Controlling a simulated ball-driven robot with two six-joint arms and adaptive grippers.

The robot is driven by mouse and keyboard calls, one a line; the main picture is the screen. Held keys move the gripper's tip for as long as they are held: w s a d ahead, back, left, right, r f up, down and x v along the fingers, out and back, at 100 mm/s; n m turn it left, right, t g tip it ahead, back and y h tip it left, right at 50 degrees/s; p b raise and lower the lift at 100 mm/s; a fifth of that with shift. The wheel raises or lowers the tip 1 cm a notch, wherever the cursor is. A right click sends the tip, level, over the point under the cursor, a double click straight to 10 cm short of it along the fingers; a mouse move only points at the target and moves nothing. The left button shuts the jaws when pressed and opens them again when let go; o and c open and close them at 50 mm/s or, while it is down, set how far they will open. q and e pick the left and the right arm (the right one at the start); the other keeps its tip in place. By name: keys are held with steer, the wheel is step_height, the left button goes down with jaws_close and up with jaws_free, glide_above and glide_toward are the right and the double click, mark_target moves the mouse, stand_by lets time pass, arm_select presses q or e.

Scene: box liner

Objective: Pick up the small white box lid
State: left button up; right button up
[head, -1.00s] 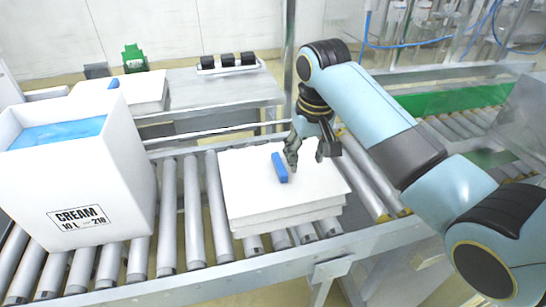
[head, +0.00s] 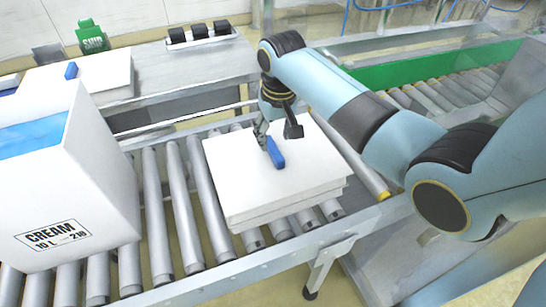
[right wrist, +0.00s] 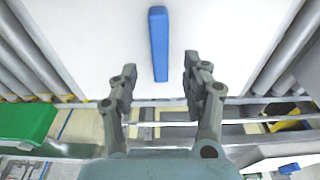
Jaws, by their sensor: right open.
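The white box lid (head: 235,180) is a flat white slab with a blue bar handle (head: 275,153) on top, lying on the roller conveyor. Its lower edge looks layered. In the right wrist view the lid (right wrist: 90,40) fills the upper part, and the blue handle (right wrist: 159,45) points between the fingers. My right gripper (head: 278,132) is open and empty over the far part of the lid, close to the handle's far end. In the right wrist view the gripper (right wrist: 161,76) has one finger on each side of the handle's line, apart from it. My left gripper is out of view.
A tall white box (head: 100,170) marked CREAM, with blue inside, stands left on the conveyor rollers (head: 180,210). Another white lid (head: 105,80) with a blue handle lies on the grey table behind. Bare rollers separate box and lid.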

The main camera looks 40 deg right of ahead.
mark_target(274, 148)
step_height(274, 148, down, 4)
steer(key=shift+w+r, duration=0.15)
steer(key=shift+r, duration=0.05)
steer(key=shift+c, duration=0.3)
steer(key=c, duration=0.4)
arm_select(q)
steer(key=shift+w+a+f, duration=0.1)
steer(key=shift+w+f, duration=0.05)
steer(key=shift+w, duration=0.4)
arm_select(e)
jaws_close()
steer(key=shift+r, duration=0.1)
